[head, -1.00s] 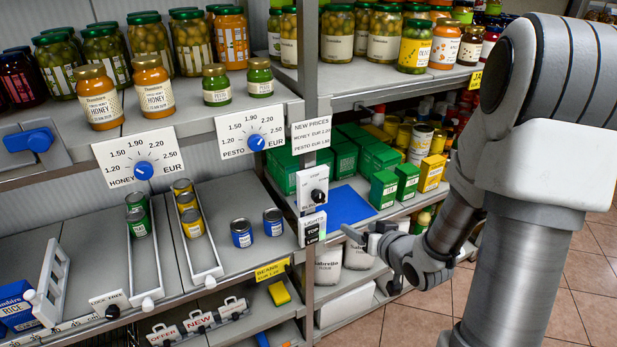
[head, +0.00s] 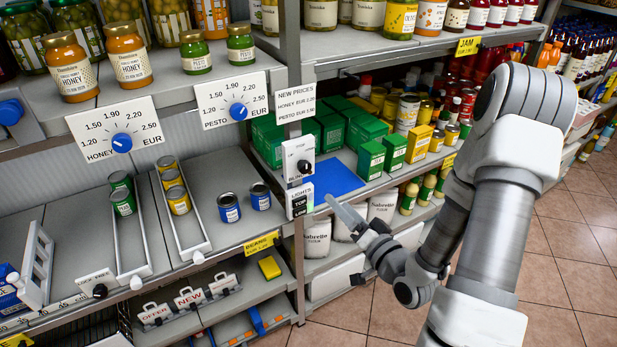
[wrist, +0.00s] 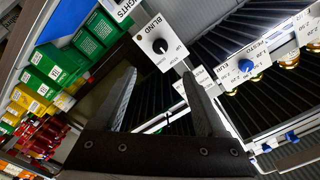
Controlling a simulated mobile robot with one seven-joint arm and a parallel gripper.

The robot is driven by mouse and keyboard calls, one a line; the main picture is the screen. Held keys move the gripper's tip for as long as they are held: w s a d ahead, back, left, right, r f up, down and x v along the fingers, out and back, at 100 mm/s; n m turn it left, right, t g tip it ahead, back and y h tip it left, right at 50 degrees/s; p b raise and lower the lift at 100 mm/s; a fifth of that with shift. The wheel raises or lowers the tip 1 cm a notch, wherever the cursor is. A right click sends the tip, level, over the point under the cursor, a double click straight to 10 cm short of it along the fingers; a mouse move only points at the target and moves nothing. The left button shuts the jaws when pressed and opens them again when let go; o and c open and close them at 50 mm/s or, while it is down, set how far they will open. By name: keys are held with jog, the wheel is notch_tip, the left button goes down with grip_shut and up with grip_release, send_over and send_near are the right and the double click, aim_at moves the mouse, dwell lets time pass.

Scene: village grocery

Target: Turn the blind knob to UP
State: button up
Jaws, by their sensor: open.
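The blind knob (head: 304,167) is a black round knob on a white plate fixed to the shelf post. In the wrist view the knob (wrist: 160,46) sits on its plate marked BLIND, with a small white mark on it; the small setting labels are hard to read. My gripper (wrist: 167,82) is open and empty, its two dark fingers pointing towards the plate, with the knob beyond the fingertips and apart from them. In the head view my gripper (head: 340,212) is below and to the right of the knob, near the post.
A light-switch plate (head: 299,200) marked LIGHTS sits just below the blind plate. A blue mat (head: 332,178) and green boxes (head: 370,158) are on the shelf to the right. Price dials (head: 238,112) are on the left. The floor (head: 560,240) at right is clear.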

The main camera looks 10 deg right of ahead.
aim_at(307, 169)
jog(key=p+x, duration=0.1)
jog(key=x, duration=1.4)
jog(key=shift+w+a+p, duration=0.1)
jog(key=shift+w+p, duration=0.05)
jog(key=shift+p, duration=0.15)
grip_shut()
